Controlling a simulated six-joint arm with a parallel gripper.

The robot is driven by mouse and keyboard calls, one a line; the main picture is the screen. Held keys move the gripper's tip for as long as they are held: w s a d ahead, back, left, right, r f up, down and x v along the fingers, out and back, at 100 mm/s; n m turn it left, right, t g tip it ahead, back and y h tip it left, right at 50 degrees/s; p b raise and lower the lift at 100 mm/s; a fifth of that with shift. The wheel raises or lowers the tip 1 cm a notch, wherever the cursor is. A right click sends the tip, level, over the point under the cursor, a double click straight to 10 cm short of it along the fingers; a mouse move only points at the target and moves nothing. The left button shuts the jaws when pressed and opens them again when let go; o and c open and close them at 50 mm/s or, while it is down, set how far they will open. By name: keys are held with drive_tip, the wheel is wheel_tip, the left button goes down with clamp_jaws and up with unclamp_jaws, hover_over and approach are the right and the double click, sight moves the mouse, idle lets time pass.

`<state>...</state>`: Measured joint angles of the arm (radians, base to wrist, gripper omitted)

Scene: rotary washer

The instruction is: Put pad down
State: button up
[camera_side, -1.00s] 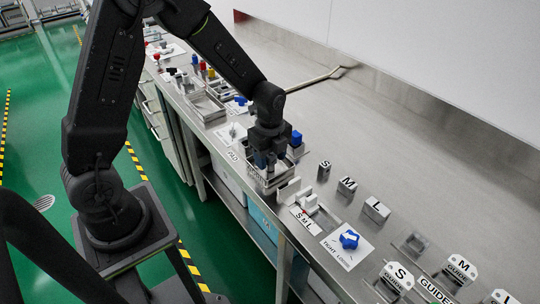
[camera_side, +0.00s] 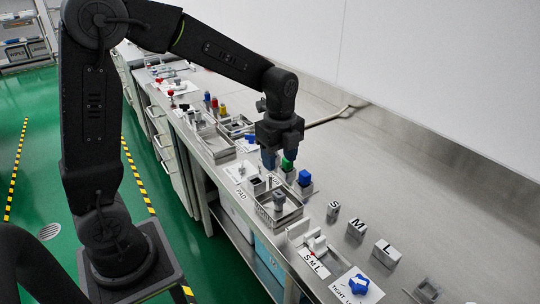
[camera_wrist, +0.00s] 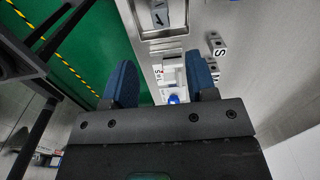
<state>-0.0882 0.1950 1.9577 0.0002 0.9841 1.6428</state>
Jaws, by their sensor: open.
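My gripper (camera_side: 278,156) is open above the bench in the side view, with its blue fingers pointing down. In the wrist view nothing is held between the spread fingers (camera_wrist: 161,64). A small grey upright piece (camera_side: 279,199), which may be the pad, stands in an open metal tray (camera_side: 292,217) below and in front of my gripper. The tray also shows at the top of the wrist view (camera_wrist: 168,37). A white card (camera_side: 239,171) lies left of the tray, with the label PAD (camera_side: 240,191) near it. I cannot tell the pad's exact shape.
A green-topped piece (camera_side: 287,163) and a blue-topped piece (camera_side: 304,178) stand close by my gripper. Blocks marked S (camera_side: 333,211), M (camera_side: 356,229) and L (camera_side: 386,253) stand to the right. A blue knob (camera_side: 359,284) sits in front.

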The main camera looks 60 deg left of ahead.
drive_tip(key=s+d+r+n+t, duration=0.1)
drive_tip(key=s+r+n, duration=0.3)
drive_tip(key=s+n, duration=0.4)
drive_tip(key=s+d+r+n+t, duration=0.2)
drive_tip(key=s+r+n+t, duration=0.2)
drive_tip(key=s+n, duration=0.5)
drive_tip(key=shift+s+d+r+n+t, duration=0.2)
drive_tip(key=shift+r+n+t, duration=0.1)
drive_tip(key=shift+r+n, duration=0.1)
